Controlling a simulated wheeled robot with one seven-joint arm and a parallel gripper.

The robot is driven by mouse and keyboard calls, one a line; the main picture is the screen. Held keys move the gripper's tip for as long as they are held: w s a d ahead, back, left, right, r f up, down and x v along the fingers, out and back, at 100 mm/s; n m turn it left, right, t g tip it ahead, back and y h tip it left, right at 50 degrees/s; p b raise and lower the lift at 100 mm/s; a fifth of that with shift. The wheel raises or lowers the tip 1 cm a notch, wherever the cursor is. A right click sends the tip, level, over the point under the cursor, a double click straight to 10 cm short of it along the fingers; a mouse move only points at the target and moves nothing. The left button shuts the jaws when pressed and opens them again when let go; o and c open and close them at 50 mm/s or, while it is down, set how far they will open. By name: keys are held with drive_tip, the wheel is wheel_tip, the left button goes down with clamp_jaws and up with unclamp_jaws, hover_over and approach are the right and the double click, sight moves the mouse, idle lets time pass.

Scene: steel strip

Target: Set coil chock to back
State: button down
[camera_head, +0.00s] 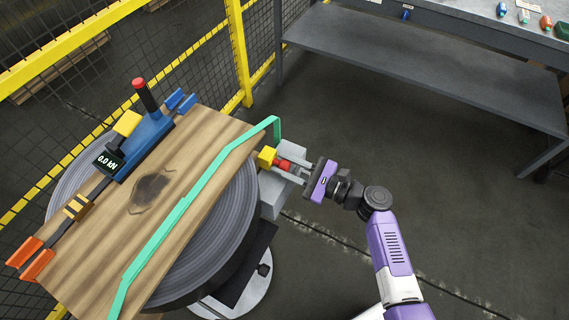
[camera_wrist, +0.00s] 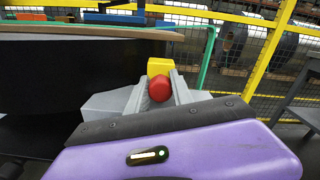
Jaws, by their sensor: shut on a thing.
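A red knob (camera_head: 284,165) with a yellow block (camera_head: 267,156) at its far end stands out from a grey housing (camera_head: 271,192) at the right side of the dark round coil (camera_head: 232,225). I take this knob to be the coil chock's control; no label shows. My gripper (camera_head: 291,171) is shut on the red knob, one finger on each side. In the wrist view the red knob (camera_wrist: 159,89) sits between the two grey fingers, with the yellow block (camera_wrist: 160,66) just behind it. The fingers hide part of the knob and the housing.
A wooden board (camera_head: 110,240) lies over the coil, with a teal strip (camera_head: 180,209) and a blue tensioner (camera_head: 146,130) reading 0.0 kN. Yellow-framed mesh fencing (camera_head: 239,50) stands behind. A grey bench (camera_head: 400,60) is at upper right. The floor at right is clear.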

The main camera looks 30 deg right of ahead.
sight(294, 150)
drive_tip(key=shift+w+d+b, duration=0.35)
drive_tip(key=shift+w+d, duration=0.45)
drive_tip(key=shift+d, duration=0.35)
drive_tip(key=shift+w+d+b, duration=0.3)
drive_tip(key=shift+w+d, duration=0.5)
drive_tip(key=shift+d, duration=0.35)
drive_tip(key=c, duration=1.1)
unclamp_jaws()
drive_tip(key=shift+d, duration=0.1)
drive_tip(key=v, duration=0.7)
drive_tip(key=shift+s+b, duration=0.3)
drive_tip(key=shift+d, duration=0.15)
